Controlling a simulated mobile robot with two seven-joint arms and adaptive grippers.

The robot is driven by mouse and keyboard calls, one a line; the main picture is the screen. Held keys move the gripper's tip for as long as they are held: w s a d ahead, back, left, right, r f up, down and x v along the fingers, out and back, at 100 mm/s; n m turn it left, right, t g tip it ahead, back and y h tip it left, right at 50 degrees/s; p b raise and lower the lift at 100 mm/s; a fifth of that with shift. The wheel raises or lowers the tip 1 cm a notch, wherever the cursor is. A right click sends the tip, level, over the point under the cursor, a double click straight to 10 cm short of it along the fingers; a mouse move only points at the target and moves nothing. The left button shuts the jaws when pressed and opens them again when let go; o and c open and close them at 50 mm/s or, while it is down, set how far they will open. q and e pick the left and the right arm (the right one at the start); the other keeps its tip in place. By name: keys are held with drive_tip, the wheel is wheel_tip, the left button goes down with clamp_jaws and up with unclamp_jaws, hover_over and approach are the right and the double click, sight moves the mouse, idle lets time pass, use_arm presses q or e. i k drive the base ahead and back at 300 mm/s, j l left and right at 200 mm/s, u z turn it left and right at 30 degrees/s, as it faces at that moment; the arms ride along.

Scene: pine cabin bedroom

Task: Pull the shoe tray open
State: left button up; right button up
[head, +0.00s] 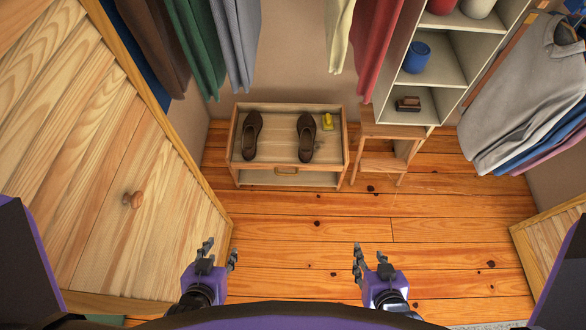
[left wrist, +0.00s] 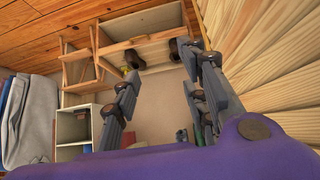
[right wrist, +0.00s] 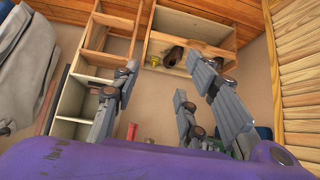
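The shoe tray (head: 278,140) is a shallow wooden tray in a low wooden unit against the back wall, in the head view's upper middle. A brass-coloured handle (head: 287,171) is on its front edge. A left brown shoe (head: 250,136), a right brown shoe (head: 306,138) and a small yellow item (head: 328,121) lie on it. My left gripper (head: 220,251) is open and empty, in front of and left of the unit. My right gripper (head: 369,254) is open and empty, in front of and right of it. Both are apart from the handle.
A louvred door (head: 110,170) with a round knob stands close on the left. A wooden step stool (head: 380,160) and white shelves (head: 440,70) are right of the unit. Clothes hang above. The plank floor (head: 300,225) before the unit is clear.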

sight(278, 140)
drive_tip(key=l+u, duration=0.1)
drive_tip(key=u, duration=0.4)
drive_tip(key=i+l+u, duration=0.2)
drive_tip(key=l, duration=0.15)
drive_tip(key=l+u, duration=0.2)
drive_tip(key=l, duration=0.15)
drive_tip(key=l+u, duration=0.2)
drive_tip(key=l, duration=0.15)
drive_tip(key=i+l+u, duration=0.1)
drive_tip(key=l, duration=1.8)
drive_tip(key=i+u, duration=0.05)
drive_tip(key=i, duration=0.05)
